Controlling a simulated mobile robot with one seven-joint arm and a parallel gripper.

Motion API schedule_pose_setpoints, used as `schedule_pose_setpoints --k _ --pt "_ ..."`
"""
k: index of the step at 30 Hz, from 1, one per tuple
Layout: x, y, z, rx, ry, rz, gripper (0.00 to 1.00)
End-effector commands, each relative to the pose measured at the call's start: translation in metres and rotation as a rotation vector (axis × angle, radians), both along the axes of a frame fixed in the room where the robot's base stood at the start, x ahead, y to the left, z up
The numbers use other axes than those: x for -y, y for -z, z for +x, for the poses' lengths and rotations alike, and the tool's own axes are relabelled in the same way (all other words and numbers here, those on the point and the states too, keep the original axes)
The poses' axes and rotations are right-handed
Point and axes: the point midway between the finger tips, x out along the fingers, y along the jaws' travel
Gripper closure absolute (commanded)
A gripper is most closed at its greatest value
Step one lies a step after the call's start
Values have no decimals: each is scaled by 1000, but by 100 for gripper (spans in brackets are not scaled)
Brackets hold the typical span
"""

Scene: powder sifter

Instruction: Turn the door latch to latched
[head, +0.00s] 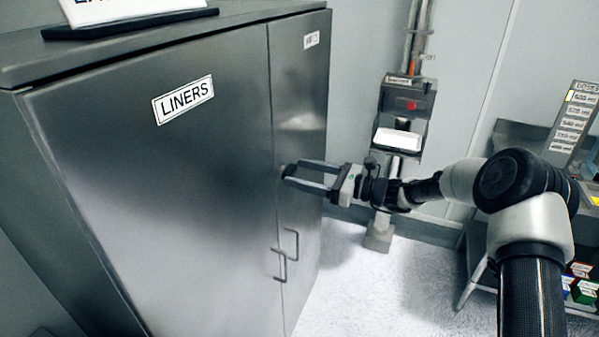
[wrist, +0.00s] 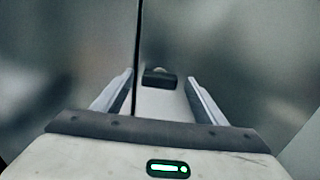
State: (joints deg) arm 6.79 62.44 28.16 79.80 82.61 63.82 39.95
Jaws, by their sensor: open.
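A grey metal cabinet (head: 215,170) stands at the left with two doors, both flush. A small dark latch (wrist: 160,80) shows in the wrist view just right of the door seam (wrist: 138,45). It looks like a short block lying crosswise, with a lighter rounded top. My gripper (head: 291,173) is open, its fingers reaching toward the doors near the seam. In the wrist view the latch lies between the two fingertips, with a gap on each side. I cannot tell whether the fingers touch it. In the head view the fingers largely hide the latch.
Two bar handles (head: 291,245) sit below my gripper on the doors. A LINERS label (head: 183,100) is on the left door. A wall station with a white tray (head: 398,140) stands behind my arm. A shelf with coloured boxes (head: 582,285) is at the right. The floor (head: 370,285) between is clear.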

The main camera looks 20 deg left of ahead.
Motion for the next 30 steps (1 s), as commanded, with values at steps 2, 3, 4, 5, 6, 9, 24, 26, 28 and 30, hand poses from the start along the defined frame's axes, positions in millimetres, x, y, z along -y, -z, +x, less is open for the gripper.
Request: schedule_pose_setpoints --k 2,3,4,5,6,9,24,26,28,30 --pt "-7 0 0 0 -1 0 34" --pt "-8 0 1 0 0 0 34" --pt "-9 0 1 -1 0 0 34" --pt "-9 0 1 -1 1 0 34" --pt "-10 0 1 -1 1 0 34" --pt "-10 0 1 -1 1 0 34" --pt "-10 1 1 4 1 0 76" --pt "-10 1 1 12 1 -1 76" --pt "-10 2 1 28 1 -2 76" --pt "-10 2 1 51 1 -5 76"
